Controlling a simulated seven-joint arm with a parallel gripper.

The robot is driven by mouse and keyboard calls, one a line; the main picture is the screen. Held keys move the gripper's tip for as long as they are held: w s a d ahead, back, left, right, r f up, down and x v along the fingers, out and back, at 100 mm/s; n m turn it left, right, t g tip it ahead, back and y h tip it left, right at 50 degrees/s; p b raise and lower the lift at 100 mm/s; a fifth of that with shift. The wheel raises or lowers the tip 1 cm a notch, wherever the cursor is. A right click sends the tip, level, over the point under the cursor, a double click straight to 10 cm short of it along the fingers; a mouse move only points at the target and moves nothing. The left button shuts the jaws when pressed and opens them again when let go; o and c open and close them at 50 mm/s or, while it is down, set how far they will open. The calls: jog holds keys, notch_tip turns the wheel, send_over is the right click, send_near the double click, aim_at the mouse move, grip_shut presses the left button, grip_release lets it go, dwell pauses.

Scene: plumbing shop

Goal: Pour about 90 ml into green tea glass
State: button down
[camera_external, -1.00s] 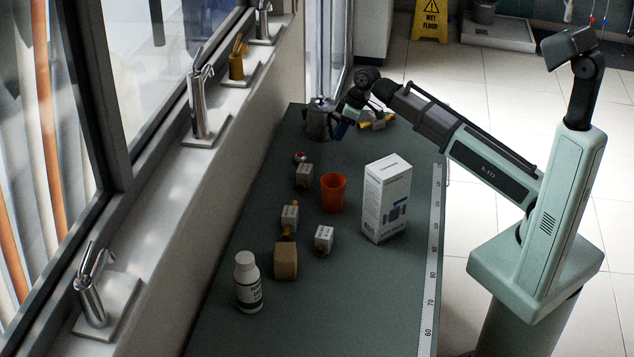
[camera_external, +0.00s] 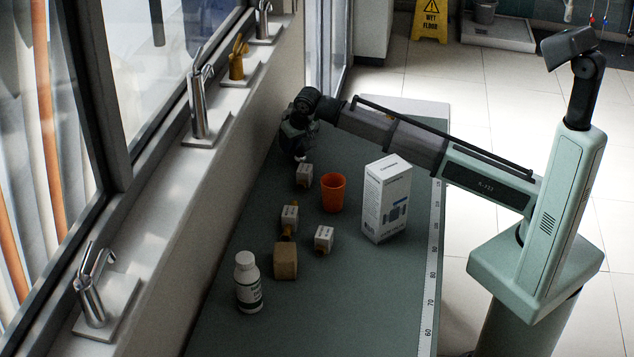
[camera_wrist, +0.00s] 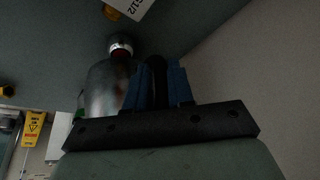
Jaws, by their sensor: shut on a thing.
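In the wrist view a dull metal vessel (camera_wrist: 105,85) stands right against the blue fingers of my gripper (camera_wrist: 157,68). The fingers are shut on a dark upright piece between them, which looks like the vessel's handle. In the external view my gripper (camera_external: 297,140) is at the far left of the table, by the sill wall; the vessel is mostly hidden there. An orange cup (camera_external: 333,193) stands upright to the right of and nearer than my gripper. I cannot make out a green glass, and no liquid shows.
A white box (camera_external: 387,200) stands right of the cup. Small labelled white blocks (camera_external: 304,176), a brown block (camera_external: 285,261) and a white bottle (camera_external: 247,281) stand along the left. The green table (camera_external: 340,300) is clear at the front. Taps line the sill.

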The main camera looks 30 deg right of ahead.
jog(key=shift+w+a+m, duration=0.1)
jog(key=shift+a+m, duration=0.2)
jog(key=shift+a, duration=0.45)
jog(key=shift+w+a+m+h, duration=0.35)
jog(key=shift+w+a+m, duration=0.35)
jog(key=shift+w, duration=0.25)
jog(key=shift+w+a+m+h, duration=0.35)
jog(key=shift+w+a+m, duration=0.25)
jog(key=shift+w+m, duration=0.25)
jog(key=w+d+r+g+y, duration=0.1)
jog(key=d+r+y, duration=0.1)
jog(key=r, duration=0.1)
jog(key=w+d+r+m+g+y, duration=0.1)
jog(key=w+d+r+y, duration=0.1)
jog(key=d+y, duration=0.1)
jog(key=w+d+r+g+y, duration=0.1)
jog(key=d+r+g+y, duration=0.1)
jog(key=d+r+y, duration=0.1)
jog(key=shift+w+d+r+m, duration=0.1)
jog(key=shift+w+r+m, duration=0.15)
jog(key=shift+r, duration=0.05)
jog(key=shift+w+d+r+m+g+y, duration=0.2)
jog(key=shift+d+r+g+y, duration=0.1)
jog(key=shift+d+r+y, duration=0.25)
jog(key=shift+w+d+r+m+g+y, duration=0.1)
jog(key=shift+w+d+r+g+y, duration=0.15)
jog(key=shift+r+y, duration=0.4)
